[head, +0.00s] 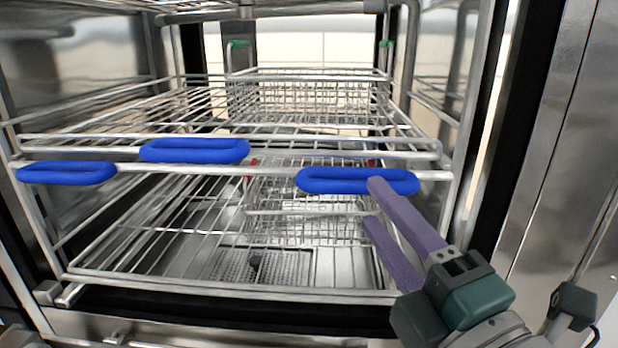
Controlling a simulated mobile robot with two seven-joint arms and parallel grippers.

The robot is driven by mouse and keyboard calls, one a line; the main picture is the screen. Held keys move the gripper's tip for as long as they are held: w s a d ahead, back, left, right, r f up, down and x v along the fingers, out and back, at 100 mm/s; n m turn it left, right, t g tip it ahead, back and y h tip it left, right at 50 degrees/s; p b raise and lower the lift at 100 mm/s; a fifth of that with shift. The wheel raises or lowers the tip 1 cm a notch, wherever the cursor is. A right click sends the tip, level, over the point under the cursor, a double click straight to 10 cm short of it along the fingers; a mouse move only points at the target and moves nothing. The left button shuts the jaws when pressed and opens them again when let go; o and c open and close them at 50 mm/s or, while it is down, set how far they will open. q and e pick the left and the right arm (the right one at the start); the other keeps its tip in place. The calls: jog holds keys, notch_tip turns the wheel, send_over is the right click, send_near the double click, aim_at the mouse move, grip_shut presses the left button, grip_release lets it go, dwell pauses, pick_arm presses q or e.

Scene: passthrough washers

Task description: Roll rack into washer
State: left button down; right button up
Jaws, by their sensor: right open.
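The wire rack (170,284) stands in the opening of the steel washer (570,120), with shelves at two levels. Its front bar carries blue loop handles at the left (66,172) and right (345,181); another blue handle (195,150) is on the upper shelf's front edge. My right gripper (372,204) comes in from the lower right. Its two purple fingers are apart, one tip overlapping the right end of the right handle and the other below it. I cannot tell whether it touches the handle. My left gripper is not in view.
Wire baskets sit on the upper shelf (310,98) and the lower level (300,215). A perforated drain plate (262,266) lies on the washer floor. The washer is open at the back to a pale tiled wall. Steel side walls and door frame stand close on both sides.

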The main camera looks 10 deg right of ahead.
aim_at(364, 192)
jog(key=x, duration=0.5)
jog(key=shift+w, duration=0.2)
jog(key=shift+r, duration=0.1)
grip_shut()
dwell(1.1)
